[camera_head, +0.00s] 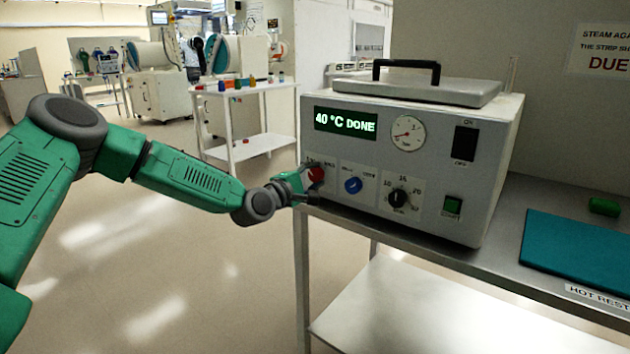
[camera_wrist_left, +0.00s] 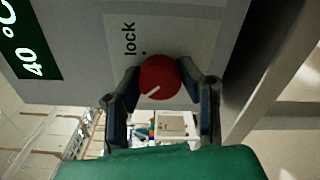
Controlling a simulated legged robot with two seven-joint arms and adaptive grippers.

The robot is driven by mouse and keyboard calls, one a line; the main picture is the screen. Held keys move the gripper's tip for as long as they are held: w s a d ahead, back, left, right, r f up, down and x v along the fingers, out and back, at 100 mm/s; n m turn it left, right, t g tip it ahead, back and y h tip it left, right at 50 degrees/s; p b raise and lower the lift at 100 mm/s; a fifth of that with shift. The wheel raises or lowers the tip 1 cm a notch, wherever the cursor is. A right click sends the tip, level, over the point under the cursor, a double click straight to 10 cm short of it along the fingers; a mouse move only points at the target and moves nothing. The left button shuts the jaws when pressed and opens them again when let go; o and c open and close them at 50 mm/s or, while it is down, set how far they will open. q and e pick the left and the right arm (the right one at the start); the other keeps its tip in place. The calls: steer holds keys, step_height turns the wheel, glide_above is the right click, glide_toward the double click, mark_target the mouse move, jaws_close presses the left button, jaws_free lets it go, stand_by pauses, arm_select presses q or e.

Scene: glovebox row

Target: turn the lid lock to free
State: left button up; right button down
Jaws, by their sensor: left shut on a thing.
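The lid lock is a red round knob (camera_wrist_left: 160,78) with a white pointer line, on a pale label that reads "lock" in the left wrist view. In the head view the red knob (camera_head: 317,174) is at the lower left of the steriliser's front panel. My left gripper (camera_head: 302,180) is at the knob, and its fingers (camera_wrist_left: 163,88) are shut on the knob's two sides. The pointer line aims toward the lower left in the wrist view. The steriliser (camera_head: 290,172) has a closed grey lid (camera_head: 420,90) with a black handle. Its display (camera_head: 345,123) reads "40 °C DONE". My right gripper is not in view.
Beside the red knob are a blue knob (camera_head: 353,185), a black dial (camera_head: 399,198) and a green button (camera_head: 452,206). A round gauge (camera_head: 408,132) and black switch (camera_head: 465,144) are above. A teal mat (camera_head: 580,255) lies on the bench to the right.

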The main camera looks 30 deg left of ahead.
arm_select(q)
steer(key=shift+s+f, duration=0.15)
steer(key=shift+f, duration=0.4)
steer(key=o, duration=1.1)
steer(key=shift+o, duration=0.2)
steer(key=shift+a+r, duration=0.1)
steer(key=shift+r, duration=0.1)
steer(key=shift+r, duration=0.1)
steer(key=s+a, duration=0.1)
steer(key=s, duration=1)
steer(key=shift+s, duration=0.35)
steer(key=shift+f, duration=0.25)
